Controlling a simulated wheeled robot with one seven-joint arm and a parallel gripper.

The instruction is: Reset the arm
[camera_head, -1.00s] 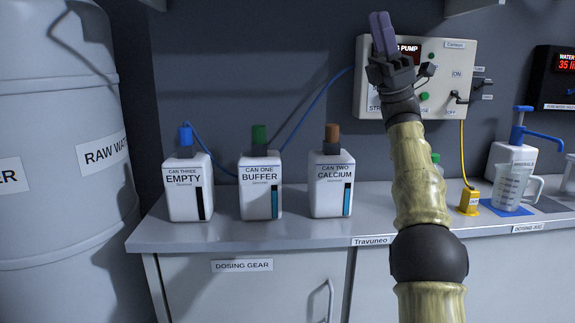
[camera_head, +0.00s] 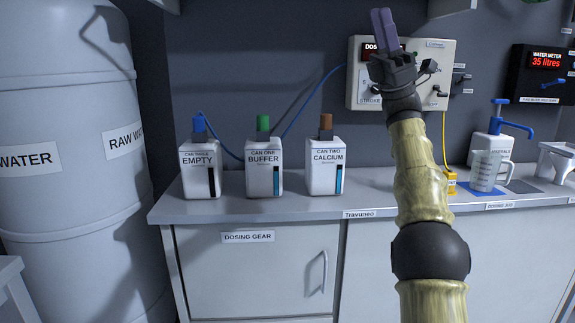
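My gripper (camera_head: 384,24) is raised at the top centre-right of the head view, with its purple fingers pointing up. The two fingers look close together, and nothing shows between them; whether they are fully shut is unclear. My arm rises in front of the counter and covers part of the dosing pump panel (camera_head: 359,82) on the wall behind. The gripper appears apart from the panel and from everything on the counter.
White cans labelled empty (camera_head: 200,180), buffer (camera_head: 263,180) and calcium (camera_head: 325,178) stand on the counter (camera_head: 225,212). A measuring jug (camera_head: 486,172) and a blue-pump bottle (camera_head: 493,146) stand right. A raw water tank (camera_head: 60,190) fills the left. A water meter (camera_head: 545,75) hangs right.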

